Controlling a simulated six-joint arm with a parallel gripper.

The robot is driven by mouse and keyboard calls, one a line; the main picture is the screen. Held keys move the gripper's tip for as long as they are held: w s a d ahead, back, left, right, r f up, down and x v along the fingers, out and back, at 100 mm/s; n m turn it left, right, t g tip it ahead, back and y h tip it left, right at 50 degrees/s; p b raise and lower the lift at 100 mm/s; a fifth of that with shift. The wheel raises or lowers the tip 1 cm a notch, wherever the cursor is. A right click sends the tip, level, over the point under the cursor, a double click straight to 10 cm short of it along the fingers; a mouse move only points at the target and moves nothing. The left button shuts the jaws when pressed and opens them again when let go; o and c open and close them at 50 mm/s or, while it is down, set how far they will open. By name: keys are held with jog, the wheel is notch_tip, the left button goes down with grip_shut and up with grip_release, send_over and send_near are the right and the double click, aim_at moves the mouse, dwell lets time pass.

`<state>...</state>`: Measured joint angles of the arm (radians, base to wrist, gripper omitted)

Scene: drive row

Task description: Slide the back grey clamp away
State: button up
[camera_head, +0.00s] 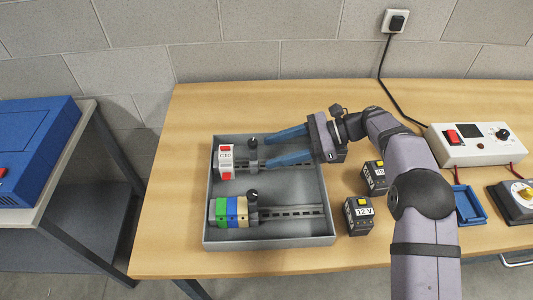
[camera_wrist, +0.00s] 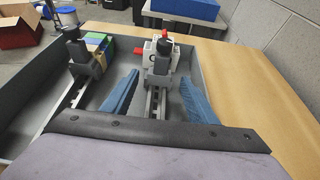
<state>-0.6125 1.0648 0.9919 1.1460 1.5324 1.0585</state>
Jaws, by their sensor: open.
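The back grey clamp (camera_head: 253,157), with a black knob on top, sits on the back rail (camera_head: 295,165) in the grey tray, right of a white and red block (camera_head: 226,160) labelled C10. My gripper (camera_head: 267,151) is open, its two blue fingers reaching in from the right. In the wrist view, the fingertips of my gripper (camera_wrist: 158,77) lie on either side of the rail, close to the clamp (camera_wrist: 159,72). I cannot tell whether they touch it. The front grey clamp (camera_head: 252,211) stands against green, blue and yellow blocks (camera_head: 230,212) on the front rail.
The grey tray (camera_head: 270,241) has raised walls around both rails. The table left of the tray is clear.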

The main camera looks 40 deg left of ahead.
jog(key=shift+v, duration=1.8)
